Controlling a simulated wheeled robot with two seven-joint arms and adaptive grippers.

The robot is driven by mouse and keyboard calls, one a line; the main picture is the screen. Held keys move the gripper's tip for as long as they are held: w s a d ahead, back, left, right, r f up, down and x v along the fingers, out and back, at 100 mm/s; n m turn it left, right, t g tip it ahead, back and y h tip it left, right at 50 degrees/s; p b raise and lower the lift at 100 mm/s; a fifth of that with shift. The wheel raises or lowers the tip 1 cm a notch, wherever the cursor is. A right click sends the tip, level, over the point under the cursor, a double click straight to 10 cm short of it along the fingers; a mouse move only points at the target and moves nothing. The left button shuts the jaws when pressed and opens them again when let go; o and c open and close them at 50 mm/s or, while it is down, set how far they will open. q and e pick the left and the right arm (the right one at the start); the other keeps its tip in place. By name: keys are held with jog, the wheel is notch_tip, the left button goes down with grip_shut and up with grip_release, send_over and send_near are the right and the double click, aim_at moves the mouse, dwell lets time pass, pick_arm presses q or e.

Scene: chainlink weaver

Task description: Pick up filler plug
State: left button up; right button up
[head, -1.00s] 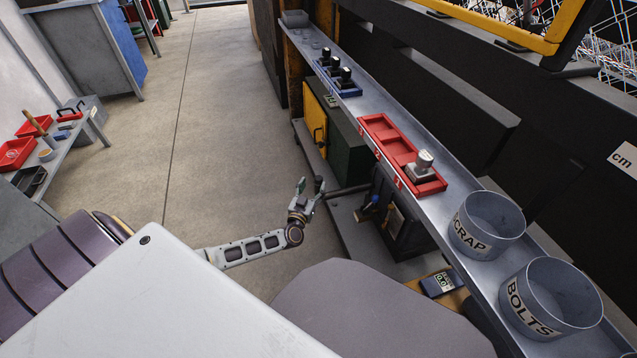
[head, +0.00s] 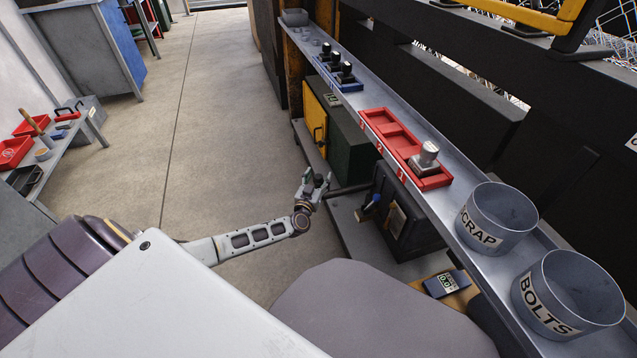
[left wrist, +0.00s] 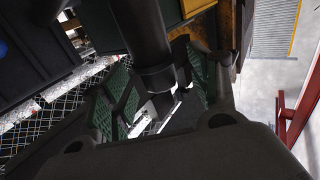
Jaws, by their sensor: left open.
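My left gripper (head: 315,184) is open at the free end of a dark pipe (head: 349,189) that sticks out from a black machine. In the left wrist view a dark cylinder with a collar (left wrist: 151,60) and a squarish end (left wrist: 163,103) stands between the green finger pads; it looks like the filler plug, but I cannot be sure. I cannot tell whether the pads touch it. A silver piece with a square base (head: 427,156) stands in the near compartment of a red tray (head: 375,118). My right gripper is not in view.
The grey shelf (head: 450,215) carries the scrap bin (head: 496,218), the bolts bin (head: 567,295) and a blue rack (head: 350,86) with black pieces. The black machine (head: 407,222) stands below the shelf. The floor (head: 225,120) to the left is clear.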

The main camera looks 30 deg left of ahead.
aim_at(318, 176)
pick_arm(q)
jog(key=shift+w+a, duration=0.1)
jog(key=shift+w, duration=0.2)
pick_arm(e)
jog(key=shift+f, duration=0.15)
pick_arm(q)
jog(key=shift+c, duration=0.3)
jog(key=c, duration=1.1)
jog(key=shift+r, duration=0.2)
jog(key=shift+r+p, duration=1.95)
jog(key=shift+r, duration=0.6)
notch_tip(318, 176, up, 4)
jog(key=shift+f+p, duration=0.25)
jog(key=shift+p, duration=1)
jog(key=shift+r+p, duration=0.3)
jog(key=shift+r, duration=0.2)
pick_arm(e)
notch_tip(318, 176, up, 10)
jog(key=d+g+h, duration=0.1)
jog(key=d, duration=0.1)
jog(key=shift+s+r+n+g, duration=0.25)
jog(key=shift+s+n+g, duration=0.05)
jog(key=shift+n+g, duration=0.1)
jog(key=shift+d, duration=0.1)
